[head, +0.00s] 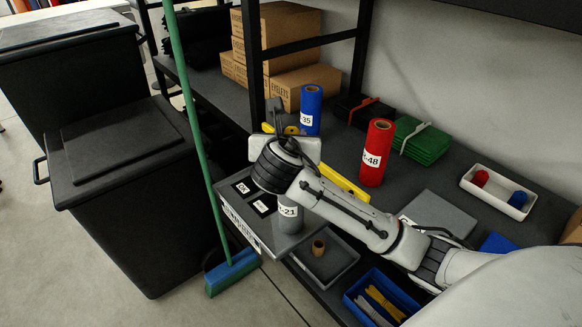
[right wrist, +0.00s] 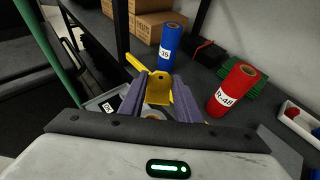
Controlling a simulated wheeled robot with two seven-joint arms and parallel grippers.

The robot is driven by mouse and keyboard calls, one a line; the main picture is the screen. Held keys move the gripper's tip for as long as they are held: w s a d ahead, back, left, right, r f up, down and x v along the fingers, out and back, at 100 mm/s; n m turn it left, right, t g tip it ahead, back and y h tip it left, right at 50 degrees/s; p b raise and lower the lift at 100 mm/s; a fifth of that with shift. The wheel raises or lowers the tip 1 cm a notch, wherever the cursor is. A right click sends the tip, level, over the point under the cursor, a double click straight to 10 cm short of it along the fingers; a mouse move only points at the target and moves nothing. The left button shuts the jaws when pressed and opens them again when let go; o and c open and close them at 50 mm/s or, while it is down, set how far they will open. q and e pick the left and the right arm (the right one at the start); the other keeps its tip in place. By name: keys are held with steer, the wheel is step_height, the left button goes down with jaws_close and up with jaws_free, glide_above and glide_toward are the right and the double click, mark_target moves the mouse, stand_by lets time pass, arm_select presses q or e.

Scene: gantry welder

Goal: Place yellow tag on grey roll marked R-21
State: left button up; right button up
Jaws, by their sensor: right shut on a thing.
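The grey roll marked -21 (head: 289,212) stands upright on a grey platform, partly hidden behind my right wrist. The yellow tag (right wrist: 158,88) is held between the fingers of my right gripper (right wrist: 158,97); a bit of yellow also shows at the gripper in the head view (head: 291,130). The gripper is shut on the tag, above the platform. Below the tag in the right wrist view, a pale round top, seemingly the grey roll (right wrist: 153,115), shows between the fingers. The tag and roll look apart, though the gap is hard to judge. My left gripper is out of view.
A blue roll (head: 311,109) and a red roll marked -48 (head: 376,153) stand on the dark bench behind. A yellow bar (head: 343,181) lies behind my arm. A green broom (head: 203,150) leans at the left beside dark bins (head: 130,190). A blue tray (head: 354,298) sits in front.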

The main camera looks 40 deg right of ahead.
step_height(320, 180, down, 9)
steer(key=shift+a+f+b, duration=0.1)
steer(key=shift+b, duration=0.55)
steer(key=o, duration=1)
